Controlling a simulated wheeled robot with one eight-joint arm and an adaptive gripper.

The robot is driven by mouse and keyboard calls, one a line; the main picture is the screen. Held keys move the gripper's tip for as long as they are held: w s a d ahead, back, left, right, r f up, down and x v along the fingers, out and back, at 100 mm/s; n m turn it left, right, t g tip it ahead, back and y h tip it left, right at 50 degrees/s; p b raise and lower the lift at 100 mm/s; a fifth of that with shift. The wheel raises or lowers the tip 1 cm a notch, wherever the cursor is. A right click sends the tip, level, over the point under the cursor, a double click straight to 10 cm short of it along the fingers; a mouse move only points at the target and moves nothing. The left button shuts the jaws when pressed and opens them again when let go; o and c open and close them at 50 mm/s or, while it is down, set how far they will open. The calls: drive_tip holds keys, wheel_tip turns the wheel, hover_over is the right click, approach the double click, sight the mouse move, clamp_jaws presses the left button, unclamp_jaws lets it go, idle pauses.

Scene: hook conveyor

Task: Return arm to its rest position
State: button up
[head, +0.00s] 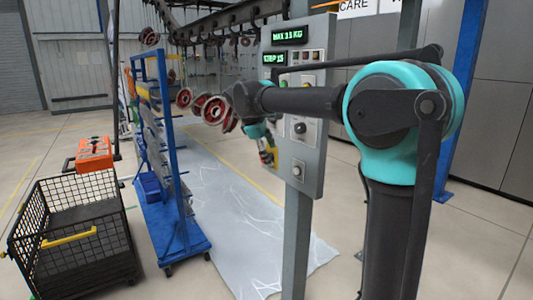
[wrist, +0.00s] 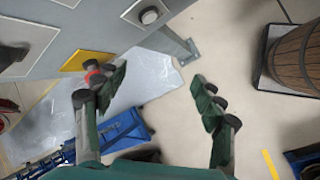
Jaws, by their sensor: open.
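My arm (head: 300,98) reaches from the right across the front of the grey control panel (head: 310,165) in the head view. My gripper (head: 268,157) hangs down by the panel's left edge and is small there. In the wrist view my gripper (wrist: 158,92) is open, its two green fingers spread wide with nothing between them. The left finger overlaps a yellow plate with a red button (wrist: 92,65) on the panel; I cannot tell whether they touch.
A blue rack (head: 165,160) and a black wire cart (head: 75,230) stand left. Red hubs (head: 215,108) hang from the overhead conveyor (head: 210,22). The panel's post (head: 298,240) stands on a pale mat (head: 235,215). A wooden barrel (wrist: 298,55) is at right in the wrist view.

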drive_tip(key=s+d+f+m+y, duration=0.1)
drive_tip(key=s+d+f+m, duration=0.4)
drive_tip(key=s+f, duration=0.4)
drive_tip(key=s+d+f+m+y, duration=0.2)
drive_tip(key=s+d+f+m, duration=0.3)
drive_tip(key=s+f, duration=0.5)
drive_tip(key=s+d+f+m+y, duration=0.1)
drive_tip(key=s+d+f+m, duration=0.4)
drive_tip(key=s+d+f, duration=0.3)
wheel_tip(320, 180, down, 3)
drive_tip(key=shift+s+f+m, duration=0.1)
drive_tip(key=shift+s+m, duration=0.2)
drive_tip(key=shift+s, duration=0.8)
